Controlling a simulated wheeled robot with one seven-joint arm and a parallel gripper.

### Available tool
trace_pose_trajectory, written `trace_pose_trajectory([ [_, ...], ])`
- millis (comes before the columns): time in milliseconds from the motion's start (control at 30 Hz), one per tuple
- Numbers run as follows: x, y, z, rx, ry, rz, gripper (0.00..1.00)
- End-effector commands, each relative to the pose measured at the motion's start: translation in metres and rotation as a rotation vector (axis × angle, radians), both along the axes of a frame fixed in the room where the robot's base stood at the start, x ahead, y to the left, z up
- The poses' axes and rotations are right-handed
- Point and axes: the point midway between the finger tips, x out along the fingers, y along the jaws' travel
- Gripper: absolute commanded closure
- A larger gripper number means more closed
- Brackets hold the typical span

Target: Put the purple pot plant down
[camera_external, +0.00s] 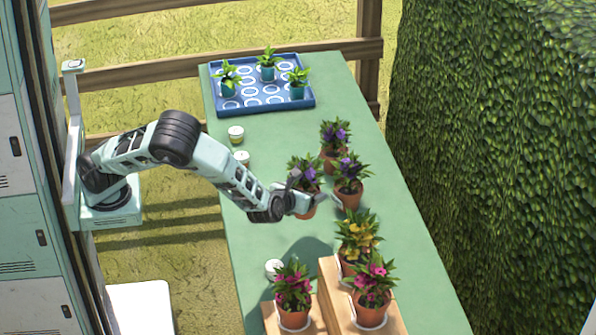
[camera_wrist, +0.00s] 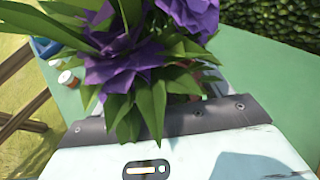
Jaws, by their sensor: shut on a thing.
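My gripper (camera_external: 307,204) is shut on a purple pot plant (camera_external: 304,172) over the middle of the green table (camera_external: 290,259). Its terracotta pot is partly hidden by the gripper. In the wrist view the purple flowers and leaves (camera_wrist: 120,67) fill the upper middle and hide the pot and most of the fingertips. Two other purple pot plants stand close to the right of the held one: one nearer (camera_external: 348,178) and one farther back (camera_external: 333,142). I cannot tell whether the held pot touches the table.
A blue tray (camera_external: 302,104) with three small green plants is at the far end. Small white-lidded jars (camera_external: 236,134) stand along the left edge. A yellow-flowered plant (camera_external: 357,238) and pink-flowered plants (camera_external: 293,287) on wooden stands (camera_external: 331,290) are at the near end.

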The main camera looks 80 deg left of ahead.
Motion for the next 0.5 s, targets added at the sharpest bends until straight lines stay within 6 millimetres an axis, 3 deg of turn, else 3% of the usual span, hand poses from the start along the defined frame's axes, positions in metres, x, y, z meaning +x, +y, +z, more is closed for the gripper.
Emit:
trace_pose_trajectory([
  [300, 0.095, -0.059, -0.009, -0.011, 0.006, -0.164, 0.59],
  [500, 0.139, -0.086, 0.002, -0.006, -0.003, -0.251, 0.59],
])
